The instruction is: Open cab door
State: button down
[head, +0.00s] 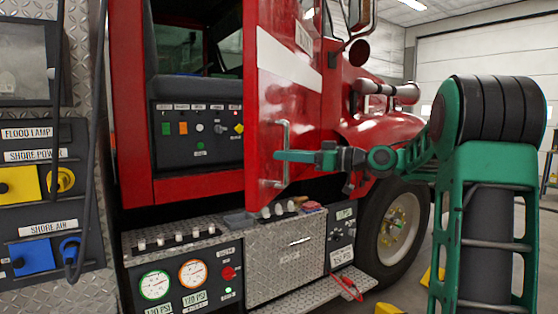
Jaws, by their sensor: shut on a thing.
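The red cab door (295,95) of the fire truck stands swung outward, with a white stripe across its upper part. The cab opening (195,65) shows to its left, with a dark switch panel (197,133) inside. A vertical metal handle (285,135) is on the door's face near its left edge. My gripper (284,156) reaches in from the right and is shut on the handle at about its middle. The fingertips are small here, and the exact contact is hard to see.
Below the door are a diamond-plate step box (285,262) and a gauge panel (190,285). A front wheel (395,232) stands to the right. A panel with labelled sockets (45,200) and hanging cables fills the left. Yellow chocks (388,309) lie on the floor.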

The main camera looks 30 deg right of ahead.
jog(key=shift+d, duration=0.5)
jog(key=c, duration=1.7)
grip_release()
jog(key=shift+o, duration=0.3)
jog(key=shift+a, duration=0.1)
jog(key=shift+s, duration=0.15)
jog(key=v, duration=1)
jog(key=shift+s, duration=0.2)
